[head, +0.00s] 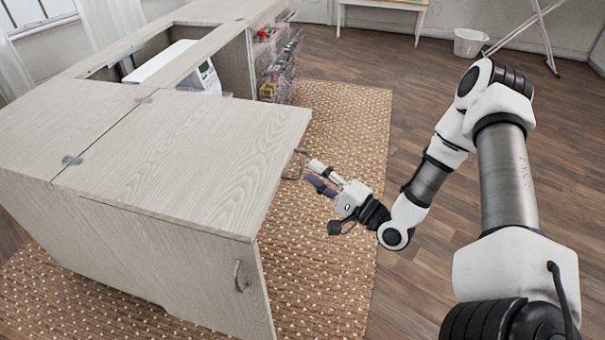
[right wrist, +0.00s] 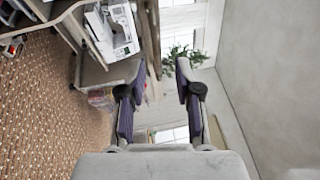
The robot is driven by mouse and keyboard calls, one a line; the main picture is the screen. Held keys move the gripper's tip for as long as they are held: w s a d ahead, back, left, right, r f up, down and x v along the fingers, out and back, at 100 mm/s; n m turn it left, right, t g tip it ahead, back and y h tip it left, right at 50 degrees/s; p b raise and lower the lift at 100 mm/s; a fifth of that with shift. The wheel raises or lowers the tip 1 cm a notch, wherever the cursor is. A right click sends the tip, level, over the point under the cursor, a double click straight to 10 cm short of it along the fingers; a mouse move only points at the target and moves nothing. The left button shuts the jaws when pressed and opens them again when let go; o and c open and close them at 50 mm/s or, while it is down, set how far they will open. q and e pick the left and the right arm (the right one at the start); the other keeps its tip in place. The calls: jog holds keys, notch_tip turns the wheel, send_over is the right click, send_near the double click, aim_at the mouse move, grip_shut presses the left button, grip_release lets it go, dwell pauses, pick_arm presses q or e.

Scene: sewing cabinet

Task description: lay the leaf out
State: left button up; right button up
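The leaf (head: 185,155) is a pale wood-grain panel of the sewing cabinet. It looks about level, right of a seam with two metal hinges. A metal handle (head: 293,166) shows at its right edge. My right gripper (head: 312,174) is just right of this handle, its fingers spread and pointing left towards it. In the right wrist view the two fingers (right wrist: 157,72) stand well apart with nothing seen between them. I cannot tell whether a fingertip touches the handle. My left gripper is not in view.
A white sewing machine (head: 184,66) sits in the cabinet's opening. A rack of coloured supplies (head: 279,65) hangs on its far right side. A lower handle (head: 240,274) is on the front panel. A woven rug (head: 345,120) lies below. Open floor is to the right, with a white bin (head: 468,43) behind.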

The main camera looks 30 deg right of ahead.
aim_at(303, 164)
jog(key=x, duration=0.4)
jog(key=shift+w+f, duration=0.15)
jog(key=shift+w, duration=0.05)
jog(key=shift+c, duration=0.4)
grip_shut()
